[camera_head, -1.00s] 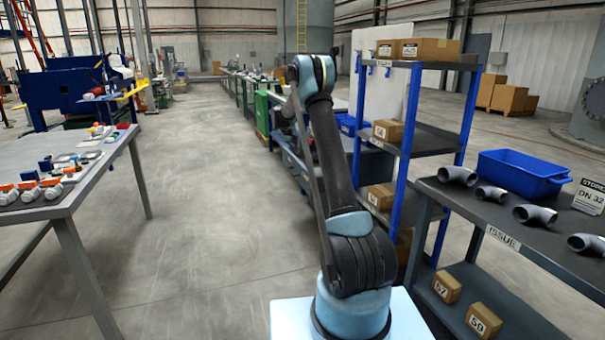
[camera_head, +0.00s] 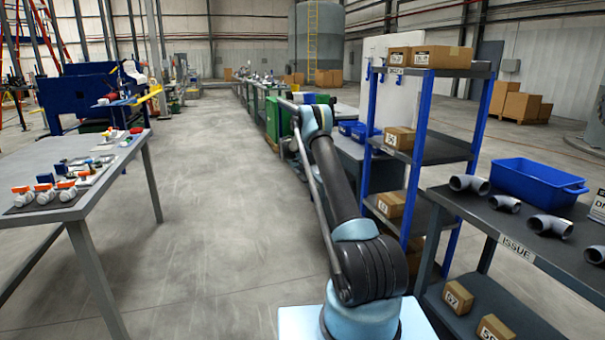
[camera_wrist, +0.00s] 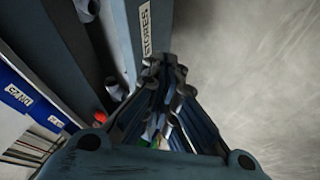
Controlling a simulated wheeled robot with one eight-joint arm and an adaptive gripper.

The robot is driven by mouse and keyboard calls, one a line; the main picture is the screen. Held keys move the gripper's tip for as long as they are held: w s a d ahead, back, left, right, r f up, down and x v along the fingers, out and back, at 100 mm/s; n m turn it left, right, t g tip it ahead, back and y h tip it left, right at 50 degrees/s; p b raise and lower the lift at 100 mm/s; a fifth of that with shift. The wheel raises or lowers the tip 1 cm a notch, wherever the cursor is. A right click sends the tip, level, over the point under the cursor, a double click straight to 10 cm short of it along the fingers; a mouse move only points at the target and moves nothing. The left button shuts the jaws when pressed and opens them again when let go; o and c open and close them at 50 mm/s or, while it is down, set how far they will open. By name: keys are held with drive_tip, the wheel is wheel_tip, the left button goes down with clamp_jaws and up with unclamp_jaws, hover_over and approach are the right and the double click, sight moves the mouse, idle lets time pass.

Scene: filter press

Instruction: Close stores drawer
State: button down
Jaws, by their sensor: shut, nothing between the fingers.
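In the wrist view a blue-grey drawer front with a STORES label (camera_wrist: 146,28) runs down beside my gripper. The drawer stands open, with a dark inside to the left of this front. A grey fitting (camera_wrist: 88,8) and a red item (camera_wrist: 100,116) show on that side. My gripper (camera_wrist: 164,72) is shut and empty, its tips close to the front's near end on the floor side. I cannot tell whether they touch it. In the head view my own arm hides the gripper, and I cannot make out the drawer there.
Blue bins (camera_wrist: 17,97) with labels lie left of the drawer. In the head view a blue-post shelf rack (camera_head: 420,140) and the ISSUE bench (camera_head: 515,247) stand right of my arm. A grey table (camera_head: 100,200) stands at left. The aisle floor (camera_head: 215,210) between is clear.

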sight(313, 176)
drive_tip(key=w+d+f, duration=0.1)
drive_tip(key=d, duration=0.1)
drive_tip(key=w+d+f, duration=0.1)
drive_tip(key=d+f, duration=0.1)
drive_tip(key=w+d+f, duration=0.1)
drive_tip(key=d, duration=0.1)
drive_tip(key=shift+w+f, duration=0.3)
drive_tip(key=shift+f, duration=0.05)
drive_tip(key=shift+d, duration=0.1)
drive_tip(key=shift+d, duration=0.1)
